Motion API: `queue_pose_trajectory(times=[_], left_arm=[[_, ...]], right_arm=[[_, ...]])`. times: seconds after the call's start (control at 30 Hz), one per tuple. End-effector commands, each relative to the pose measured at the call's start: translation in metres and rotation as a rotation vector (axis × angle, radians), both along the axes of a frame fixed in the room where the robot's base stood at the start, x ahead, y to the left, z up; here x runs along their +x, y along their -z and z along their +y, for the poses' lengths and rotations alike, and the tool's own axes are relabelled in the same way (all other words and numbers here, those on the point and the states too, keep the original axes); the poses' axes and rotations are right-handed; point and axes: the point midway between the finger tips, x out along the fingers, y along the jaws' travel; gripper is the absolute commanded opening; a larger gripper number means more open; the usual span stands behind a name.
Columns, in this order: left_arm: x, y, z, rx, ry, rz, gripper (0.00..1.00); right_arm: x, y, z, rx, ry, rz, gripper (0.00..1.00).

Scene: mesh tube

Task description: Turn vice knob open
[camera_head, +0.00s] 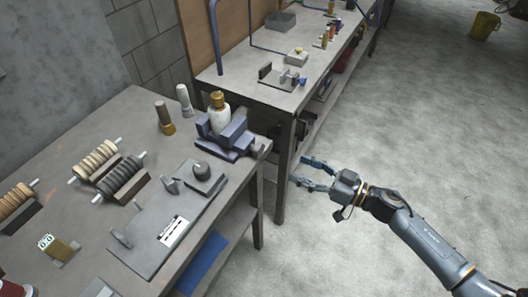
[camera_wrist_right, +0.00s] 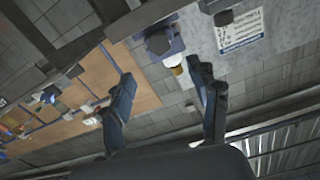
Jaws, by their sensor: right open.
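The blue vice (camera_head: 236,136) is mounted at the right corner of the near bench. A white bottle with a gold cap (camera_head: 219,112) stands upright between its jaws. The vice's end, facing my right gripper, is by the bench edge; the knob is too small to make out clearly. My right gripper (camera_head: 299,171) is open and empty, in the air to the right of the vice and apart from it. In the right wrist view the open fingers (camera_wrist_right: 164,70) show, with the dark vice (camera_wrist_right: 162,40) beyond them. My left gripper is not in view.
The near bench (camera_head: 88,125) holds spools (camera_head: 95,158), a grey plate (camera_head: 160,228) with a label, and two small upright tools (camera_head: 164,117). A second bench (camera_head: 250,87) stands behind. The floor (camera_head: 370,130) around my right arm is clear. A yellow bucket (camera_head: 484,26) is far off.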

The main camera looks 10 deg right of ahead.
Motion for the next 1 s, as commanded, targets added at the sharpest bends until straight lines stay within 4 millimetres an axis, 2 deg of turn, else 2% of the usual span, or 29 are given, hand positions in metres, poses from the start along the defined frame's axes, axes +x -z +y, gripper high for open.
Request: queue_pose_trajectory(times=[0.3,0.5,0.7,1.0], left_arm=[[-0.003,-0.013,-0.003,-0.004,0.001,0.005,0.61],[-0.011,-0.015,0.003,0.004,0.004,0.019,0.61],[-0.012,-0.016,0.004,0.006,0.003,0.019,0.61],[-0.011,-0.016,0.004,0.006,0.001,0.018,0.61]], right_arm=[[0.041,-0.004,0.056,0.006,0.003,-0.002,0.61],[0.061,-0.001,0.082,0.003,0.004,0.0,0.61],[0.069,0.0,0.094,0.002,0.004,0.0,0.61],[0.07,0.0,0.095,0.001,0.004,0.001,0.61]])
